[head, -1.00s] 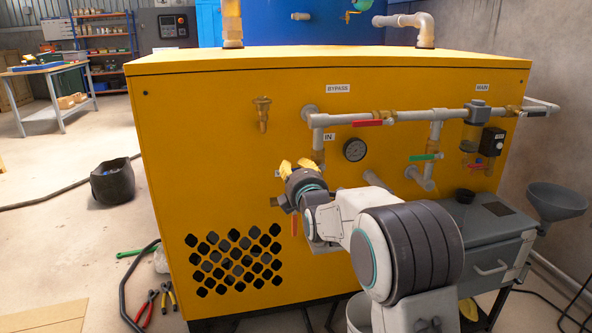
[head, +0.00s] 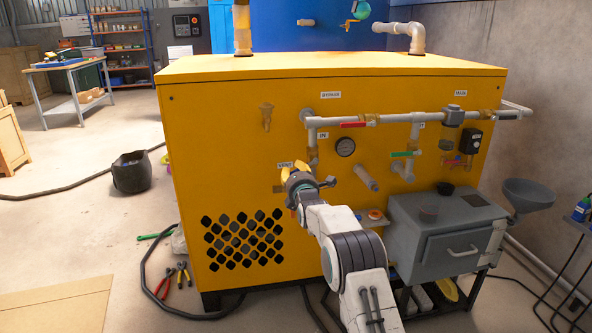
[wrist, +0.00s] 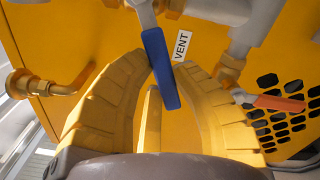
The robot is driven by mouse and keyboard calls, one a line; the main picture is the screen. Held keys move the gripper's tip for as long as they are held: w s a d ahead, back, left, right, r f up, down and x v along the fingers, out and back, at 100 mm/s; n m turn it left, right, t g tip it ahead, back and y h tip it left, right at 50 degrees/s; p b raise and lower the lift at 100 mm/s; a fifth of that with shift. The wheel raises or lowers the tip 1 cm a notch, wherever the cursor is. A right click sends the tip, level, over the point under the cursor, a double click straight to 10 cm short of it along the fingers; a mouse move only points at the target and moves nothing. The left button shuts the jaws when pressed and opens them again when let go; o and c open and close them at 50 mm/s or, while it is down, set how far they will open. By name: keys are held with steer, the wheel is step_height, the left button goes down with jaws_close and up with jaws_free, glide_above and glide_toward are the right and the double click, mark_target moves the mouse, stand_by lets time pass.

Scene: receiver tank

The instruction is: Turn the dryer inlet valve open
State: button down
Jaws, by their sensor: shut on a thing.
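In the wrist view a blue lever (wrist: 161,68) hangs from a valve on a grey pipe, beside the VENT label (wrist: 181,45). My gripper (wrist: 163,66) has a yellow finger on each side of this lever and is shut on it. In the head view my gripper (head: 296,168) is at the yellow dryer panel, below the IN label (head: 323,135), at the lower end of the inlet pipe. There the blue lever is hidden behind my gripper.
A red bypass lever (head: 353,125), a green lever (head: 402,154) and a gauge (head: 345,147) are close by on the panel. An orange lever (wrist: 279,102) shows right of my fingers. A grey cabinet (head: 460,248) stands at the right. The floor at left has free room.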

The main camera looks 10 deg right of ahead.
steer(key=shift+d+f+n, duration=0.1)
steer(key=shift+f+n, duration=0.2)
steer(key=shift+n, duration=0.1)
stand_by(0.3)
steer(key=c, duration=1)
jaws_free()
steer(key=shift+o, duration=0.2)
steer(key=s, duration=1.1)
steer(key=shift+s, duration=0.4)
